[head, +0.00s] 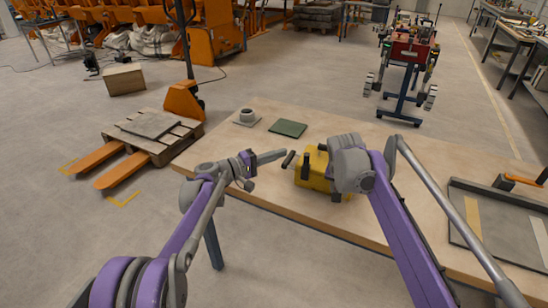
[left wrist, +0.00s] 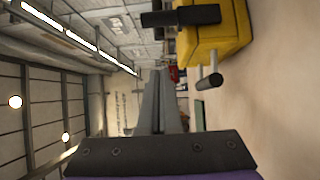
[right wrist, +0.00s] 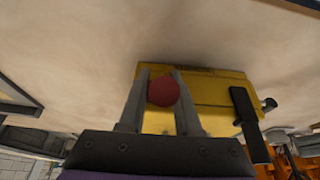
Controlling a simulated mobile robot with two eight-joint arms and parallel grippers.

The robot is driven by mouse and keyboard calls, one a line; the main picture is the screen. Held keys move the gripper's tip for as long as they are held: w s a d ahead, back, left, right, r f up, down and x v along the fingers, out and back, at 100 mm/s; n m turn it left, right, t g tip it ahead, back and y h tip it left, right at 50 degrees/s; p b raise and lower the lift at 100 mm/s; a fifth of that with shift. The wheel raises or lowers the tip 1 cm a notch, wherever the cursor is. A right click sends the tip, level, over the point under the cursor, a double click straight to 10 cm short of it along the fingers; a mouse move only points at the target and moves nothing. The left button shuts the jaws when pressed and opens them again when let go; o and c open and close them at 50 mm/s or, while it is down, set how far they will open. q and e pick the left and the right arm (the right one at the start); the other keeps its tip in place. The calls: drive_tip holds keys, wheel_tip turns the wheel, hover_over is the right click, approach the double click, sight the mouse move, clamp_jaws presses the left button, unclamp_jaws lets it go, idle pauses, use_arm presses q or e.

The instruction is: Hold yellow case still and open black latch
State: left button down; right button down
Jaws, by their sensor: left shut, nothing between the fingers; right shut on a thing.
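The yellow case (head: 313,179) stands on the wooden table, partly hidden by my right wrist in the head view. It also shows in the left wrist view (left wrist: 218,38) and the right wrist view (right wrist: 215,88). A black latch (right wrist: 250,124) sits at one end of it; it shows as a dark bar in the left wrist view (left wrist: 180,17). A short dark rod (left wrist: 209,82) sticks out near it. My left gripper (head: 284,153) is shut and empty, beside the case's left end and apart from it. My right gripper (right wrist: 162,82) is shut on a red ball-shaped knob (right wrist: 163,92) at the case.
A grey tray (head: 500,222) lies at the right. A pallet truck (head: 150,135) stands left of the table. Bare tabletop lies in front of the case.

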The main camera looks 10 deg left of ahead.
sight(306, 166)
use_arm(q)
drive_tip(key=shift+s+d, duration=0.2)
drive_tip(key=shift+d, duration=2.75)
